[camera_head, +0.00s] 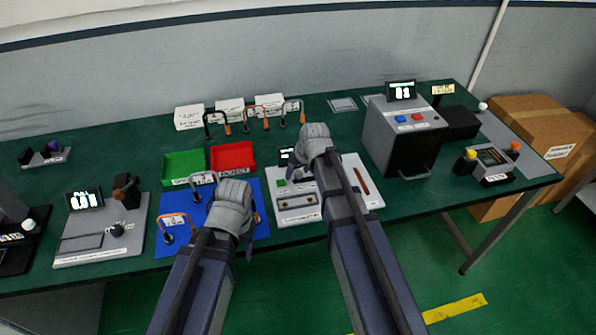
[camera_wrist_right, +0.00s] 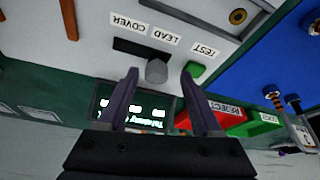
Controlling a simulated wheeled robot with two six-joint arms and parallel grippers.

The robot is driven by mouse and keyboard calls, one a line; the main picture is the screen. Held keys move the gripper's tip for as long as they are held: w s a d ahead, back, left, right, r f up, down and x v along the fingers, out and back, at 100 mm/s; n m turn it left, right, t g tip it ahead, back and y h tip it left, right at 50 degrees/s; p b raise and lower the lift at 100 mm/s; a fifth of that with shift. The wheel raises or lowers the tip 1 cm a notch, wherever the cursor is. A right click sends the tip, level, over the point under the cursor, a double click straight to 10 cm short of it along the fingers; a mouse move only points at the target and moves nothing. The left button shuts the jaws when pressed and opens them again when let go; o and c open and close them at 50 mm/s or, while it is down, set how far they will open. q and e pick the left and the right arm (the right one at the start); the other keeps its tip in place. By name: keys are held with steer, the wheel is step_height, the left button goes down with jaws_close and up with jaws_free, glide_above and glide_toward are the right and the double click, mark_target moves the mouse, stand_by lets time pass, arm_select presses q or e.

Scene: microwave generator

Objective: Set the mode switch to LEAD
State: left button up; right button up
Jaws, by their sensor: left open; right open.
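The white tester panel (camera_head: 368,190) lies on the green table, partly under my right arm; it fills the top of the right wrist view (camera_wrist_right: 90,50). There, upside down, the grey mode switch knob (camera_wrist_right: 156,71) stands at a dark slot (camera_wrist_right: 130,47) with labels COVER (camera_wrist_right: 127,22), LEAD (camera_wrist_right: 165,37) and TEST (camera_wrist_right: 205,50). The knob is nearest LEAD in the picture; its exact setting is unclear. My right gripper (camera_wrist_right: 159,72) is open, fingers either side of the knob in the picture, contact not visible. My left gripper (camera_head: 232,208) is open above the blue mat, its fingers largely hidden.
A green button (camera_wrist_right: 194,71) is close to the right finger in the wrist view. A lit display (camera_wrist_right: 132,113) is behind the fingers. A green tray (camera_head: 184,164) and a red tray (camera_head: 232,157) stand behind the blue mat (camera_head: 262,228), which holds wire leads. A grey oven-like box (camera_head: 376,135) stands to the right.

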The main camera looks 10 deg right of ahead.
steer(key=p+v, duration=0.7)
steer(key=shift+s+r, duration=0.2)
steer(key=shift+r, duration=0.15)
steer(key=shift+d, duration=0.1)
steer(key=s+a+g+h, duration=0.1)
steer(key=s+a, duration=0.3)
steer(key=s, duration=0.6)
steer(key=s+a+f+g+h, duration=0.1)
steer(key=s+a+g, duration=0.2)
steer(key=s, duration=0.7)
steer(key=shift+s+a+f+g+h, duration=0.3)
steer(key=shift+s+a, duration=0.1)
steer(key=shift+a, duration=0.7)
